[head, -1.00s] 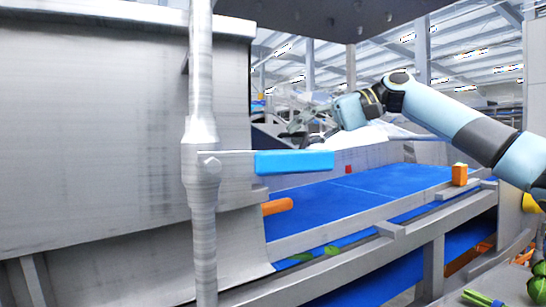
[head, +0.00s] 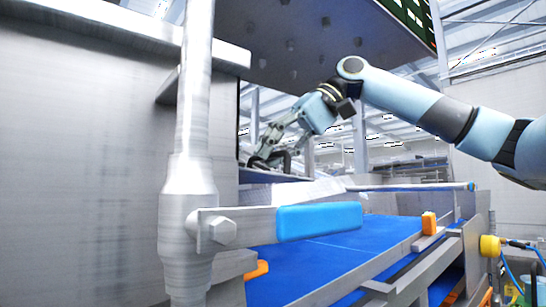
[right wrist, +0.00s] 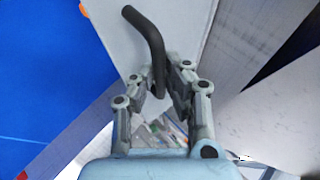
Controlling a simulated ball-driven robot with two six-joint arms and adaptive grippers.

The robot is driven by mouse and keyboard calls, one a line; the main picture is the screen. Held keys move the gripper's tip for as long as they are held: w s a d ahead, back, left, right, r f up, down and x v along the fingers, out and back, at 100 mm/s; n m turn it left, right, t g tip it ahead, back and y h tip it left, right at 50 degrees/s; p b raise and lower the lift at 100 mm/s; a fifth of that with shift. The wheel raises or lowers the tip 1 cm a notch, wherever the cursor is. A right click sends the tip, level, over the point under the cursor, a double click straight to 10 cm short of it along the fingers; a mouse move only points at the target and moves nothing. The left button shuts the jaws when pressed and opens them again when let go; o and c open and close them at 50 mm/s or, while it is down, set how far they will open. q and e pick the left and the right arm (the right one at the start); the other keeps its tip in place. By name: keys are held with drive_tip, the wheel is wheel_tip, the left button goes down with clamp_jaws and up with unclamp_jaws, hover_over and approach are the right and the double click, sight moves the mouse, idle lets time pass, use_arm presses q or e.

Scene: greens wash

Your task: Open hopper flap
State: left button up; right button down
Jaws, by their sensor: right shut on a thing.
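My right gripper (head: 270,150) reaches in from the right to the hopper opening beside the large grey metal wall. In the right wrist view its fingers (right wrist: 165,85) are closed around the lower end of a black bent handle (right wrist: 147,30). The handle lies against a pale grey panel (right wrist: 110,25), which looks like the hopper flap. The handle (head: 284,157) shows only in part in the head view, behind the fingers. I cannot tell how far the flap is open. My left gripper is not in view.
A lever with a blue grip (head: 318,220) sticks out from a grey upright post (head: 187,225) in front. A blue conveyor (head: 350,240) runs beyond it, with an orange block (head: 429,223) on its side rail. A dark overhead panel (head: 320,40) hangs above my right arm.

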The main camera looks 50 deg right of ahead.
drive_tip(key=shift+a+r, duration=0.15)
drive_tip(key=shift+a, duration=0.15)
idle(0.4)
drive_tip(key=c, duration=1.8)
unclamp_jaws()
drive_tip(key=shift+c, duration=0.2)
drive_tip(key=shift+o, duration=1)
drive_tip(key=shift+a, duration=0.15)
drive_tip(key=shift+w+a+r, duration=0.15)
drive_tip(key=shift+a, duration=0.2)
drive_tip(key=shift+d, duration=0.35)
